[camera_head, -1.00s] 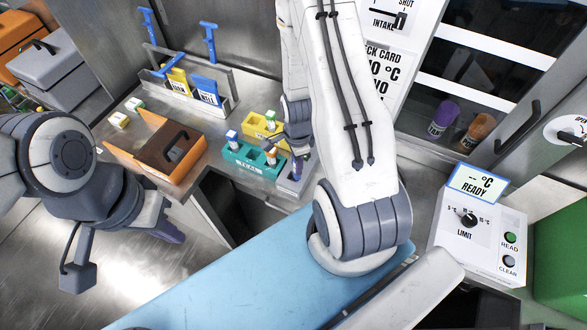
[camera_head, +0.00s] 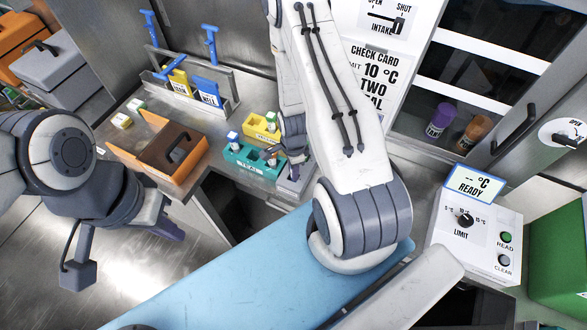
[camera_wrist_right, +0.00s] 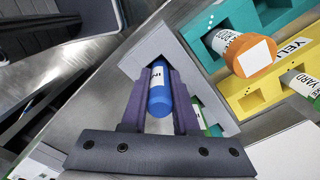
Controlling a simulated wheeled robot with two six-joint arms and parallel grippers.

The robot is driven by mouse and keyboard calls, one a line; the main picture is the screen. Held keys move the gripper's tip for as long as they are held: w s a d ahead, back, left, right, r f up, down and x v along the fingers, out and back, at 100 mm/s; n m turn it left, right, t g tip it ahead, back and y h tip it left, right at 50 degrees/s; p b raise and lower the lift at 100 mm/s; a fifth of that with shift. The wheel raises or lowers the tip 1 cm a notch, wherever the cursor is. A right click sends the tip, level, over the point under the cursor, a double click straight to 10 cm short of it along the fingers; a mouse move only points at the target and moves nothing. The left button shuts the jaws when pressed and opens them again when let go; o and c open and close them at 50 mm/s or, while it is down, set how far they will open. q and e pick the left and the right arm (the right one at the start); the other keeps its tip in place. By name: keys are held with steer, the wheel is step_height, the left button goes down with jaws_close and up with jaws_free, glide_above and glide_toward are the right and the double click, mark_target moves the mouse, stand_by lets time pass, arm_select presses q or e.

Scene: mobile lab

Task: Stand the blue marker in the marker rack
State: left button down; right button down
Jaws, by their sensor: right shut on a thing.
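My right gripper (camera_wrist_right: 160,88) is shut on the blue marker (camera_wrist_right: 160,100), with one purple finger on each side of it. The marker has a white label and points along the fingers. Around and behind it is the grey marker rack (camera_wrist_right: 181,22); I cannot tell how deep the marker sits in it. A green item (camera_wrist_right: 211,122) shows in the rack beside the right finger. In the head view my right gripper (camera_head: 293,158) is over the small grey rack (camera_head: 294,188), and the marker is mostly hidden. My left gripper (camera_head: 172,228) hangs at the lower left, fingers partly hidden.
A teal block (camera_head: 250,166) and a yellow block (camera_head: 264,128) with small vials stand close to the rack. An orange bin (camera_head: 128,156) is further left. A control box (camera_head: 478,238) stands right. My right arm blocks much of the middle.

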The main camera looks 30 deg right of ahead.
steer(key=c, duration=0.7)
jaws_free()
steer(key=shift+r+p, duration=0.3)
steer(key=shift+p, duration=0.05)
steer(key=shift+w+r, duration=0.1)
steer(key=shift+r, duration=0.15)
step_height(320, 180, up, 11)
steer(key=shift+r+b, duration=0.15)
steer(key=shift+b, duration=0.8)
